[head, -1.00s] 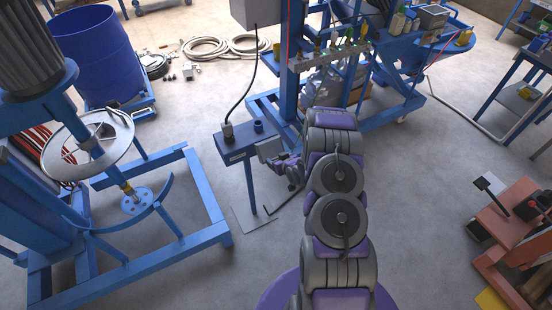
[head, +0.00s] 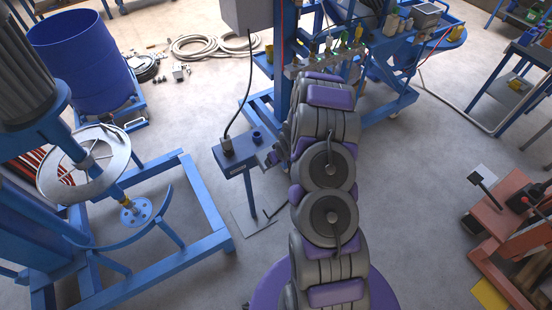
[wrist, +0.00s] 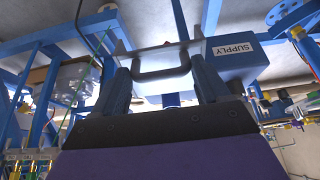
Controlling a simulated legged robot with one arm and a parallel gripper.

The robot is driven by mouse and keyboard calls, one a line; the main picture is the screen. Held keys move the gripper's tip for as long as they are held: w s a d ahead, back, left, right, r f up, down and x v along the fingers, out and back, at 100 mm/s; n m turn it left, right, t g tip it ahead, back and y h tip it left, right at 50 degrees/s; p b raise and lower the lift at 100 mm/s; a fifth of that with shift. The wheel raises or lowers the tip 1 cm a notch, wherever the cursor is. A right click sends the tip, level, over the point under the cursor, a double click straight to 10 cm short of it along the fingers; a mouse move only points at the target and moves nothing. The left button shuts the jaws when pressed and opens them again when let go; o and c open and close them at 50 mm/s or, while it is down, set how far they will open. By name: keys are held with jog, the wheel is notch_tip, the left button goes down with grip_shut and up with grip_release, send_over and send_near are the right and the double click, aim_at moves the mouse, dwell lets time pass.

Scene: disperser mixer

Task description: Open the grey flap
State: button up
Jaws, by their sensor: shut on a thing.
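The blue box marked SUPPLY (wrist: 235,58) fills the upper middle of the wrist view. The grey flap (wrist: 150,55) shows there as a thin pale plate beside the box, with a dark U-shaped handle (wrist: 163,73). My gripper (wrist: 158,64) has its two fingers at the two sides of this handle and is shut on it. In the head view the blue box (head: 233,153) stands on a post left of my arm. My arm hides most of the flap and gripper there, and the flap's angle is hard to tell.
A black cable (head: 244,100) rises from the box. A blue frame with hoses and valves (head: 335,55) stands behind. A blue mixer stand (head: 205,195) is to the left, and a red machine (head: 505,225) to the right. Grey floor (head: 410,190) is clear on the right.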

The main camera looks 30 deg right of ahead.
jog(key=shift+w+r, duration=0.65)
jog(key=shift+r, duration=0.05)
jog(key=o, duration=1.1)
jog(key=shift+o, duration=0.6)
jog(key=shift+w+d+f, duration=0.1)
jog(key=shift+f, duration=0.1)
jog(key=shift+d, duration=0.1)
jog(key=shift+s+r, duration=0.2)
jog(key=shift+s, duration=0.05)
jog(key=v, duration=1.6)
jog(key=shift+r, duration=0.3)
